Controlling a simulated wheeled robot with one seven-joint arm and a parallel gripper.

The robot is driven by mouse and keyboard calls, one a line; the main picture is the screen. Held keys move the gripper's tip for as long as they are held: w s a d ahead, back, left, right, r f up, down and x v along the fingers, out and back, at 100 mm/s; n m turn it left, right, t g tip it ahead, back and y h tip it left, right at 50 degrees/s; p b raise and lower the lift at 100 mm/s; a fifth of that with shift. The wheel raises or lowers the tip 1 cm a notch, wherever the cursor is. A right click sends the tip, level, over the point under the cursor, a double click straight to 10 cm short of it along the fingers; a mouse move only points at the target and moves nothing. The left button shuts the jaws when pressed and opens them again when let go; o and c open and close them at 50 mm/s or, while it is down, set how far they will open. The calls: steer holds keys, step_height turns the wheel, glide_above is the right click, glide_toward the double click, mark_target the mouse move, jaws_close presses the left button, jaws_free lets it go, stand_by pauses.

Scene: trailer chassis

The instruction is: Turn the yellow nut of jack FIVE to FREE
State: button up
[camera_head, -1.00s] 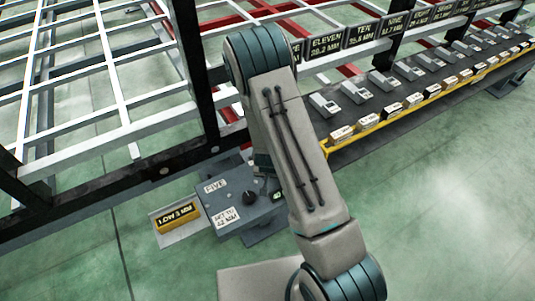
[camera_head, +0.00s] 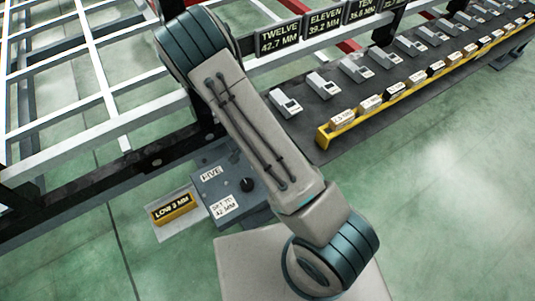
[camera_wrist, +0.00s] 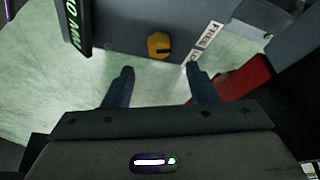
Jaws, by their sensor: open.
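In the wrist view the yellow nut (camera_wrist: 157,44) sits on the underside edge of the grey jack body (camera_wrist: 130,20). A dark mark on the nut points right. White labels beside it read FREE (camera_wrist: 211,34) and, partly hidden by my right finger, LO (camera_wrist: 193,56). My gripper (camera_wrist: 160,76) is open and empty, its two fingers straddling the space just below the nut in the picture, apart from it. In the head view the jack (camera_head: 205,188) carries a label FIVE (camera_head: 211,173), a black knob (camera_head: 247,184) and a SET TO 42 MM label (camera_head: 223,206). My arm hides the nut there.
A long dark bench (camera_head: 345,125) with several grey devices and tags stands right. A red part (camera_wrist: 235,82) is right of my fingers.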

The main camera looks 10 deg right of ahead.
steer(key=b+x, duration=0.3)
steer(key=x, duration=0.4)
steer(key=shift+w+d+f, duration=0.15)
steer(key=shift+w+f, duration=0.05)
steer(key=shift+f, duration=0.05)
steer(key=shift+c, duration=0.3)
steer(key=c, duration=0.9)
